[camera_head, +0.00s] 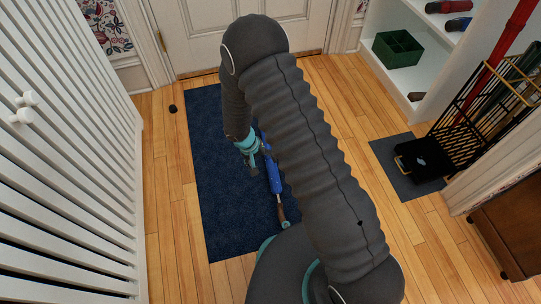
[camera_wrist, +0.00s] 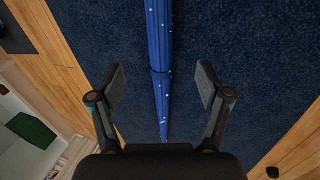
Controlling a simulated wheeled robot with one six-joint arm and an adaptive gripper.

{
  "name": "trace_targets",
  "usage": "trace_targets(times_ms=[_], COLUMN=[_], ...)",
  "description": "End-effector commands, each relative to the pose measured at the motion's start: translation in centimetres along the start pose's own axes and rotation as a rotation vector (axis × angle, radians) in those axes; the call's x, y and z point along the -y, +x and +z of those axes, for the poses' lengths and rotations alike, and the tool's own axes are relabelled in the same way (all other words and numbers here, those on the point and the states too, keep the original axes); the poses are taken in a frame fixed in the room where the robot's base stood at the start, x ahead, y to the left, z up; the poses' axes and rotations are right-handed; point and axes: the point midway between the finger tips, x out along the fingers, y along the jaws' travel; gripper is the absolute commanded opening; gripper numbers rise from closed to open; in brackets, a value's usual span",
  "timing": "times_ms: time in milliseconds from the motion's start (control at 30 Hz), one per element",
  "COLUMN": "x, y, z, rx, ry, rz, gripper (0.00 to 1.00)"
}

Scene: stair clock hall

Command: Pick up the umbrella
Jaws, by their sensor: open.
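The umbrella (camera_head: 273,175) is furled and blue, with a brown handle towards me. It lies on the dark blue rug (camera_head: 213,213). In the wrist view the umbrella (camera_wrist: 160,50) shows small white dots and runs top to bottom between my fingers. My gripper (camera_head: 254,162) is just left of the umbrella in the head view. In the wrist view my gripper (camera_wrist: 160,84) is open, with one finger on each side of the umbrella and a gap on both sides. I cannot tell its exact height above the rug. My arm hides the umbrella's far end in the head view.
A slatted white front (camera_head: 70,150) with knobs stands at the left. A small dark object (camera_head: 172,108) lies beside the rug. At the right are a black wire stand (camera_head: 487,118), a white shelf (camera_head: 400,80) with a green box (camera_head: 397,48), and a brown cabinet (camera_head: 510,225).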

Motion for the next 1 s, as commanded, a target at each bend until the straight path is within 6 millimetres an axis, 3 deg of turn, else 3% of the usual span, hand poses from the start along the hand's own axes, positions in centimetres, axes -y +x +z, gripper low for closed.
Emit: trace_targets(times_ms=[400,733,1000], x=[0.1,0.0,-0.1], y=[6.9,9.2,12.9], z=[0.0,-0.1,-0.6], rx=[0.003,0.002,0.002], ry=[-0.001,-0.002,-0.002], rz=[0.001,0.000,0.001], gripper=[0.77,0.77,0.77])
